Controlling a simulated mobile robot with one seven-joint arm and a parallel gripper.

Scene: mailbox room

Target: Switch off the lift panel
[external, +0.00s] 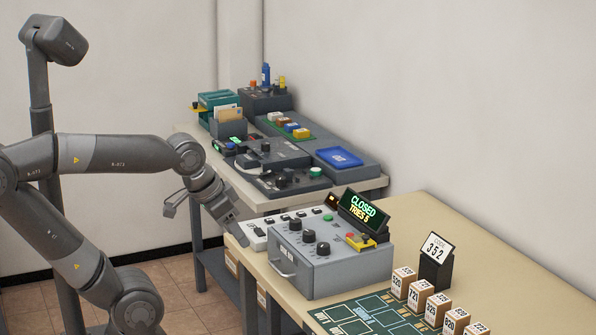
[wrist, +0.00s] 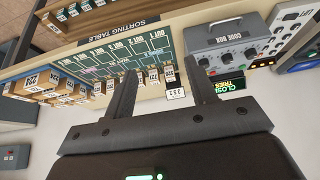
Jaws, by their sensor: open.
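The lift panel (wrist: 290,38) is a pale box with a row of dark switches, at the upper right of the wrist view, where its lettering is upside down. In the external view a pale strip with dark switches, likely the same panel (external: 256,240), lies behind the grey code box, which hides part of it. The switch positions are too small to tell. My gripper (external: 232,213) is above the table's left end, near the panel, and apart from it as far as I can tell. In the wrist view my gripper (wrist: 162,77) has its two fingers spread with nothing between them.
The code box (external: 338,262) has several knobs and a front handle; its display (external: 363,208) reads CLOSED, TRIES 5. A card (external: 437,247) reads 352. Numbered blocks (external: 404,283) stand by a green sorting board (external: 365,317). A second table (external: 372,185) holds other devices behind.

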